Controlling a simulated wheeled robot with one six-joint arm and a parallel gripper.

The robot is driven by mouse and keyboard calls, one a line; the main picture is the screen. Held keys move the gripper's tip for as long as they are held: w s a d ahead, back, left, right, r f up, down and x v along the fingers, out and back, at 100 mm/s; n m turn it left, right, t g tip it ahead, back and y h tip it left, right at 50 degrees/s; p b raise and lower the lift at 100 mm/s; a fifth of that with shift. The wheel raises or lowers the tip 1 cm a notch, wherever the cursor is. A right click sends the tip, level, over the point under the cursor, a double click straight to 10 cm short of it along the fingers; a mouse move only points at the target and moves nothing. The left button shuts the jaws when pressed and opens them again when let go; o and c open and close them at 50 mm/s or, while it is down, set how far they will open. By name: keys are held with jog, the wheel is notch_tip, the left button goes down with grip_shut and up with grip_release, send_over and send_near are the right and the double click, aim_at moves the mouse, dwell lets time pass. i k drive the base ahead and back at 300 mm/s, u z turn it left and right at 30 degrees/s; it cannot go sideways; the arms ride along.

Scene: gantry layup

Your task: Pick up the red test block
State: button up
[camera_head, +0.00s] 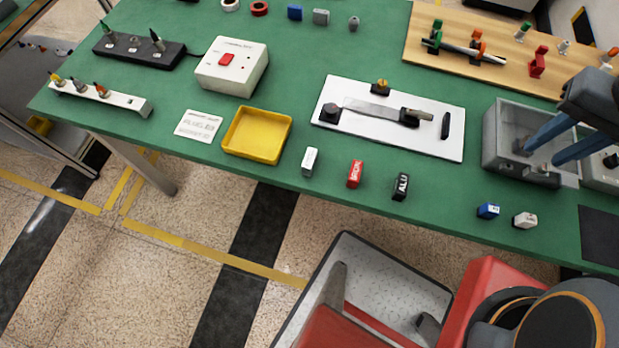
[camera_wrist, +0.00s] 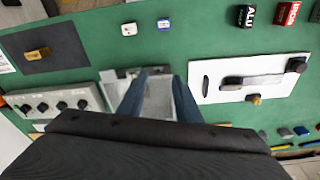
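The red test block (camera_head: 355,174) with white lettering stands near the front edge of the green table, between a white block and a black block. In the wrist view it shows at the upper right (camera_wrist: 288,13). My gripper (camera_head: 540,155) is at the right of the table, over the grey box and well to the right of the red block. In the wrist view its two blue fingers (camera_wrist: 159,78) are apart with nothing between them.
The white block (camera_head: 310,161) and black block (camera_head: 400,187) flank the red one. A white plate (camera_head: 335,119) with a lever lies behind. The grey box (camera_head: 490,140) is below my gripper. Blue (camera_head: 488,210) and white (camera_head: 525,220) cubes stand at front right. A yellow tray (camera_head: 228,148) is left.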

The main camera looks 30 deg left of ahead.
aim_at(353, 181)
jog(key=u, duration=1.7)
jog(key=k, duration=0.5)
jog(key=u, duration=1.9)
jog(key=i, duration=1.45)
jog(key=z, duration=2.65)
